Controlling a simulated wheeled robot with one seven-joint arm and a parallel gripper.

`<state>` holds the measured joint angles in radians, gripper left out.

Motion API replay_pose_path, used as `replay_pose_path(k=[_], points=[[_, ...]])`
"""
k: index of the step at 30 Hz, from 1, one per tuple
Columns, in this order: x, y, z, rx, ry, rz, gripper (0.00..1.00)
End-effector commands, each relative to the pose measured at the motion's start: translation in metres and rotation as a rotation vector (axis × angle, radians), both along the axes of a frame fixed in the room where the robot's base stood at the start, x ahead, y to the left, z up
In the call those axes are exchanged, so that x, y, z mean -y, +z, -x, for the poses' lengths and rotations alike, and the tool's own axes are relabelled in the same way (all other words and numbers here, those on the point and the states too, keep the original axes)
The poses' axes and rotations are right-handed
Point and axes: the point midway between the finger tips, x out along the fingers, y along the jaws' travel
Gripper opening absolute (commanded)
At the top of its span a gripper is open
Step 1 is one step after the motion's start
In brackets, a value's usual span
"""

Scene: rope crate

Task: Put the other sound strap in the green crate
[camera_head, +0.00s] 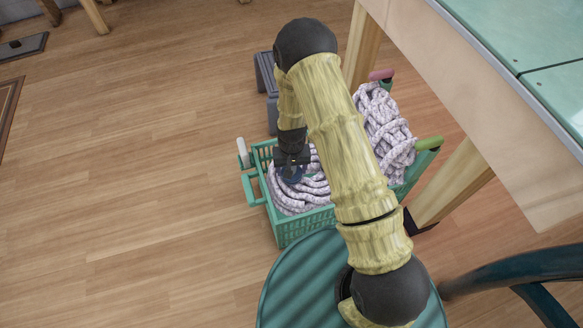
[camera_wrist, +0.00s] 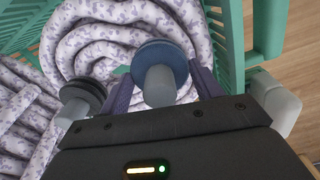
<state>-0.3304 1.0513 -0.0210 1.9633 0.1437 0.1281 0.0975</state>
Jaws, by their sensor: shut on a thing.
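The green crate (camera_head: 305,226) stands on the floor, with thick white-and-purple rope (camera_head: 295,197) coiled inside. My gripper (camera_head: 291,168) points down into the crate. In the wrist view its two purple fingers (camera_wrist: 164,90) are shut on a blue-grey disc-shaped piece with a pale rounded stem (camera_wrist: 160,85), directly over the coils. A similar black disc with a grey stem (camera_wrist: 84,94) lies on the rope to the left of the fingers. I cannot tell whether either piece is a strap. My arm hides part of the crate's right side in the head view.
More rope (camera_head: 385,125) is heaped high at the crate's far right, between a pink grip (camera_head: 381,75) and a green grip (camera_head: 429,143). A white grip (camera_head: 243,153) is at the left. Floor at left is clear.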

Motion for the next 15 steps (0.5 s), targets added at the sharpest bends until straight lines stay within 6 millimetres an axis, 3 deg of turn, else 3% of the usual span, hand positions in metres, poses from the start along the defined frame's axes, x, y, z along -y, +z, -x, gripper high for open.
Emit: replay_pose_path(k=[15], points=[[0.0000, -0.0057, -0.0001, 0.000, 0.000, 0.000, 0.33]])
